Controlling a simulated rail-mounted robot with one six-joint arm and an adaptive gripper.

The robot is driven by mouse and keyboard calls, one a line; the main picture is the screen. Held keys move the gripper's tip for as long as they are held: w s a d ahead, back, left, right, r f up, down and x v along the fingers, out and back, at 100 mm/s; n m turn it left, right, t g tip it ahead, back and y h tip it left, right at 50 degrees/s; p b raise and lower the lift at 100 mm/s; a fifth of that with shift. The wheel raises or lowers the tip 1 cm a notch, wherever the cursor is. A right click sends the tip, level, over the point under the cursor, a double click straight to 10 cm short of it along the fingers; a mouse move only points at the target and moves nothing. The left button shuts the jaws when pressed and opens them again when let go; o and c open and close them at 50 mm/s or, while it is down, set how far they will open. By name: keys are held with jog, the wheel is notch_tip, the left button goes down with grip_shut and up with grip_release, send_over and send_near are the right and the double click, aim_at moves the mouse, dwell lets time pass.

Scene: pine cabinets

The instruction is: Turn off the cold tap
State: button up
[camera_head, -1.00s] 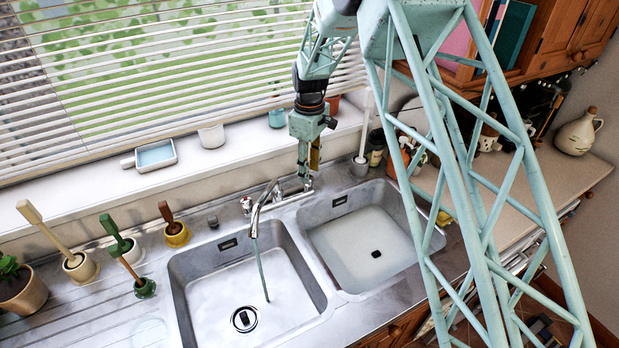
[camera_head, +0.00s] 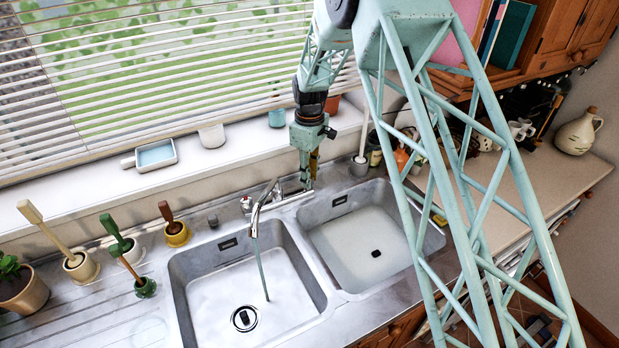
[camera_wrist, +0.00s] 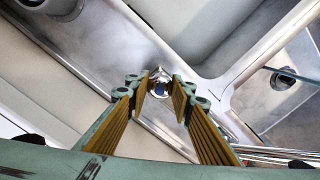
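The cold tap (camera_wrist: 160,88), a chrome knob with a blue centre, shows between my fingertips in the wrist view. My gripper (camera_wrist: 159,86) is open, with a yellow-padded finger on each side of the knob and a small gap showing at each side. In the head view my gripper (camera_head: 309,180) points down at the right end of the mixer, hiding most of the cold tap. The chrome spout (camera_head: 263,205) hangs over the left basin, and a thin water stream (camera_head: 262,270) runs from it.
The other tap knob (camera_head: 247,203) stands left of the spout. The left basin (camera_head: 215,305) and right basin (camera_head: 350,240) lie in front. The windowsill (camera_head: 90,190) with pots is behind. Brushes in holders (camera_head: 177,233) stand on the left; a white brush (camera_head: 361,150) is close on the right.

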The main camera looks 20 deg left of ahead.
jog(key=shift+c, duration=0.7)
jog(key=shift+m, duration=0.5)
jog(key=m+b, duration=0.2)
jog(key=m, duration=0.1)
jog(key=shift+m, duration=0.3)
jog(key=shift+s+a+m+b, duration=0.15)
jog(key=shift+m+b, duration=0.5)
jog(key=shift+m, duration=2.05)
jog(key=o, duration=0.9)
jog(key=shift+c, duration=0.2)
jog(key=shift+r, duration=0.15)
notch_tip(320, 180, up, 12)
